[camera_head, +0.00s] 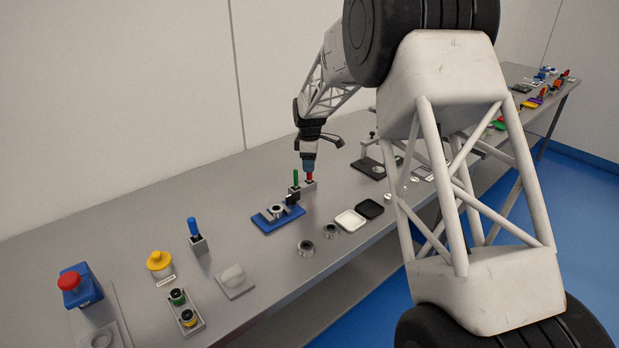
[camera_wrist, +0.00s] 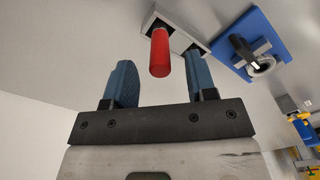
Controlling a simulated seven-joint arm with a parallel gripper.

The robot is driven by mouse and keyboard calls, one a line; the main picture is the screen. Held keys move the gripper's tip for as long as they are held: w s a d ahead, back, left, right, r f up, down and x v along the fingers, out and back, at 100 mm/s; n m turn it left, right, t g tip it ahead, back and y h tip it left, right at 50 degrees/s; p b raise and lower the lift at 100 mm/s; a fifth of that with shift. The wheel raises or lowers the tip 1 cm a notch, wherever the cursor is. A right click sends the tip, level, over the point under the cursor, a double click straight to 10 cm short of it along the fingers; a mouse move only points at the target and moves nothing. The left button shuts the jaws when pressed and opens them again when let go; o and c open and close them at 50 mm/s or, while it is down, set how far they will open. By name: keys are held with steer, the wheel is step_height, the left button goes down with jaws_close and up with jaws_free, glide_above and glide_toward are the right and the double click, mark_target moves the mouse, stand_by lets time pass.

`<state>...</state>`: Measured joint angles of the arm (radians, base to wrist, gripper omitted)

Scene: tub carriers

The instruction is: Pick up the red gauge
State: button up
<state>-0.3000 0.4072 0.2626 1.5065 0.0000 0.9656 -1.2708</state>
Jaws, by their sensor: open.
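The red gauge (camera_wrist: 160,53) is a red cylinder standing in a grey holder block (camera_wrist: 190,28) in the wrist view. In the head view the red gauge (camera_head: 309,177) stands in the same block, beside a green gauge (camera_head: 295,177). My gripper (camera_wrist: 160,75) is open, with its two blue fingers apart, one on each side of the red gauge in the wrist view. In the head view my gripper (camera_head: 309,164) is just above the red gauge.
Two metal rings (camera_head: 306,248), a white tray (camera_head: 350,220) and a black tray (camera_head: 370,208) lie toward the table's front edge.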

mark_target(309, 177)
steer(key=shift+f, duration=1.2)
jaws_close()
